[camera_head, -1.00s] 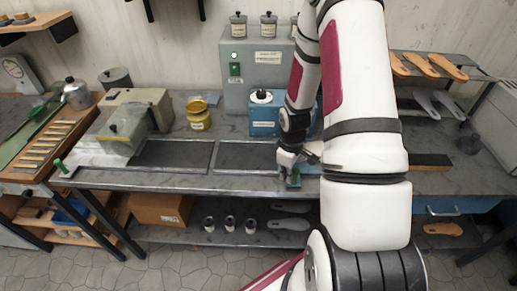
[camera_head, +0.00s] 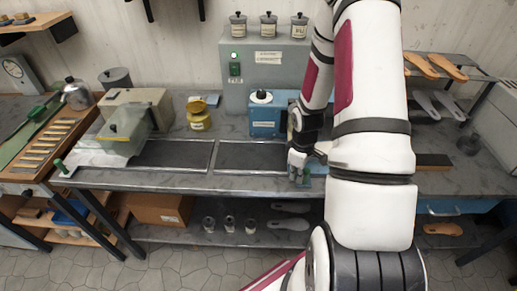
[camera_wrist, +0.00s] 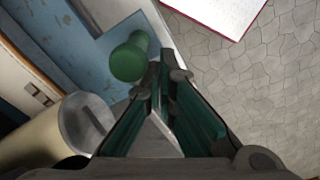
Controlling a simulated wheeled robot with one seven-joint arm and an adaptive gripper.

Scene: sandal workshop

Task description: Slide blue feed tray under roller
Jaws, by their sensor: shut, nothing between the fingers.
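My gripper (camera_wrist: 165,75) is shut and empty. Its dark green fingers run up the middle of the wrist view. A worn blue surface (camera_wrist: 55,40) lies at upper left and may be the feed tray. A beige cylinder with a grey end (camera_wrist: 85,122) at lower left may be the roller. In the head view my gripper (camera_head: 303,176) is low at the bench's front edge, right of the dark panels; my arm hides the bench behind it.
The bench (camera_head: 225,184) carries two dark panels (camera_head: 172,153), a blue machine (camera_head: 264,116), a yellow pot (camera_head: 199,116) and a clear-covered unit (camera_head: 122,132) at left. A white panel with a red edge (camera_wrist: 222,12) shows over the stone floor in the wrist view.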

